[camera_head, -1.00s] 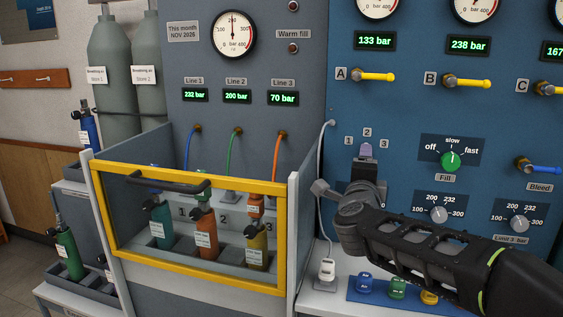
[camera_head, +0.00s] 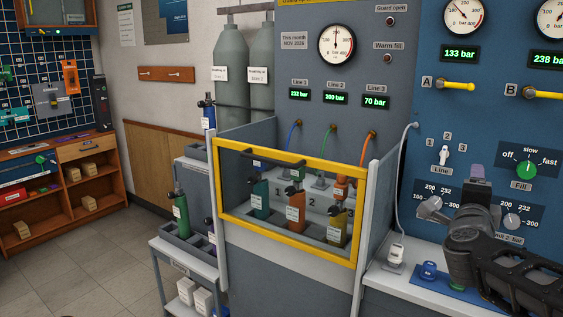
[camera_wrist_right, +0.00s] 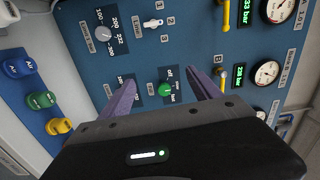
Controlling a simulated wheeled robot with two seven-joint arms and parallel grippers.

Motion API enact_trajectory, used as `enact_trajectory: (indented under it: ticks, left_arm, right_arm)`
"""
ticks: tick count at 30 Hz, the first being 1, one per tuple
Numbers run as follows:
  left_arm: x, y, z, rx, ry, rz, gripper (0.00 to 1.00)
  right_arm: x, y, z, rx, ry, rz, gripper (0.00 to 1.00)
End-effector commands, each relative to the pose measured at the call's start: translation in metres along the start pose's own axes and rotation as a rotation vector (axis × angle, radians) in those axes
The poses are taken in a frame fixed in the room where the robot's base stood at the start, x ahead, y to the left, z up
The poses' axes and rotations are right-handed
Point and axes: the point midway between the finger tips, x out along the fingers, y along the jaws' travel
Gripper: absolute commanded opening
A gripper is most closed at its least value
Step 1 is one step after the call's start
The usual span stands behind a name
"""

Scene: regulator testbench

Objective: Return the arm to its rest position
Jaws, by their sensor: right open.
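My right arm comes in from the lower right of the head view, in front of the blue panel (camera_head: 430,95). Its gripper (camera_head: 477,176) points up, right of and below the white Line selector (camera_head: 444,155). In the right wrist view the two purple fingers of the right gripper (camera_wrist_right: 161,82) stand apart with nothing between them. The green Fill knob (camera_wrist_right: 166,90) shows beyond the gap, and the Line selector (camera_wrist_right: 152,23) is clear of the fingers. The selector's handle stands about upright, toward 2. My left arm is not in view.
A yellow-framed guard (camera_head: 290,241) is down in front of several small cylinders. A grey pressure knob (camera_head: 512,221) is close to the arm. Open floor (camera_head: 100,270) lies at the left.

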Motion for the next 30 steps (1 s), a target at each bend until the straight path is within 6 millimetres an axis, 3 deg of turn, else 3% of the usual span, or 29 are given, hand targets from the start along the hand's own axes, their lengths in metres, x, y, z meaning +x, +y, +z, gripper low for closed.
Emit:
enact_trajectory:
  ticks: [8,14,17,20,23,26,30]
  left_arm:
    - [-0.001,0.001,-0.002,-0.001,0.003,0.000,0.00]
    - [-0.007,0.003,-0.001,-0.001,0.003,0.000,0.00]
    - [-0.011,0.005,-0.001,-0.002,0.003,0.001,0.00]
    - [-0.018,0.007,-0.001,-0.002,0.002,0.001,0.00]
    - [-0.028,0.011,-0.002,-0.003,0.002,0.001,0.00]
    - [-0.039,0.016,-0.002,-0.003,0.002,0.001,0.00]
    - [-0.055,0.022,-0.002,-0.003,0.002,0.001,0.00]
  right_arm:
    - [-0.006,0.032,0.048,-0.239,-0.148,0.004,0.73]
    - [-0.014,0.084,0.094,-0.422,-0.284,0.048,0.73]
    - [-0.023,0.120,0.120,-0.529,-0.374,0.080,0.73]
    - [-0.040,0.169,0.149,-0.656,-0.493,0.124,0.73]
    - [-0.071,0.234,0.180,-0.804,-0.656,0.185,0.73]
    - [-0.115,0.301,0.201,-0.939,-0.838,0.247,0.73]
    - [-0.196,0.386,0.213,-1.083,-1.107,0.337,0.73]
